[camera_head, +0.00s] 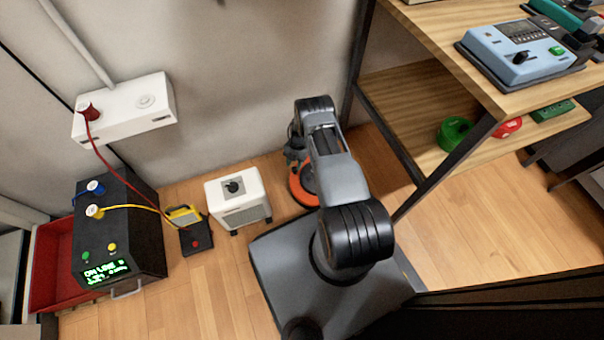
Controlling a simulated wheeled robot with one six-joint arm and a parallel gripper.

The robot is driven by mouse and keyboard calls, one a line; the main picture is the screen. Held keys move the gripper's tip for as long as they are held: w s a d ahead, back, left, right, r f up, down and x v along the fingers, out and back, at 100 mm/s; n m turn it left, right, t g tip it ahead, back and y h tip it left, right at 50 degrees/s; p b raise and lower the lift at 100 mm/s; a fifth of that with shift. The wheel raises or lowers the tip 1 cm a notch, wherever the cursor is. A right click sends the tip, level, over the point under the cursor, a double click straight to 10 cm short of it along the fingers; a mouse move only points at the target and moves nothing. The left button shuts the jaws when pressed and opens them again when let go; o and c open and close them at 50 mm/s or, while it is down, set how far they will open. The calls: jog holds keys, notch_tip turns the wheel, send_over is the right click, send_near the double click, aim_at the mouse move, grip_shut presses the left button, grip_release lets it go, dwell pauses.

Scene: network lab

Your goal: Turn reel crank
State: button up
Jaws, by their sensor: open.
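An orange round thing (302,187), which looks like the reel, stands on the wooden floor near the wall. My arm covers its right side, and its crank cannot be made out. My gripper (294,152) is at the far end of my arm, small and dark, just above and beside the orange rim. My forearm partly hides it. It is open, and nothing shows held in it. I cannot tell whether it touches the reel.
A white box with a black knob (238,200) stands left of the reel. A black device (116,235) with cables and a red tray (48,265) are farther left. A wooden shelf unit (420,75) stands close on the right. Floor between box and shelf is narrow.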

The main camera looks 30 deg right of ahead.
jog(key=s+a+r+p, duration=0.2)
jog(key=s+r+p, duration=0.6)
jog(key=s, duration=0.5)
jog(key=shift+s+a+r, duration=0.15)
jog(key=shift+s+r, duration=0.25)
jog(key=shift+r, duration=0.95)
jog(key=w+a+f+m+t+h+b, duration=0.1)
jog(key=w+a+m+t+h+b, duration=0.2)
jog(key=w, duration=0.5)
jog(key=w+a+f+m+t+h+b, duration=0.1)
jog(key=w+a+m+t+h+b, duration=0.1)
jog(key=w+a, duration=0.45)
jog(key=s+d+r+m+g+h, duration=0.1)
jog(key=s+d+m+g+h, duration=0.15)
jog(key=d, duration=0.35)
jog(key=shift+t+h, duration=0.25)
jog(key=b+x, duration=0.2)
jog(key=x, duration=0.2)
jog(key=b+x, duration=0.2)
jog(key=x, duration=0.2)
jog(key=b+x, duration=0.2)
jog(key=x, duration=0.3)
jog(key=shift+w+f, duration=0.1)
jog(key=shift+w, duration=0.2)
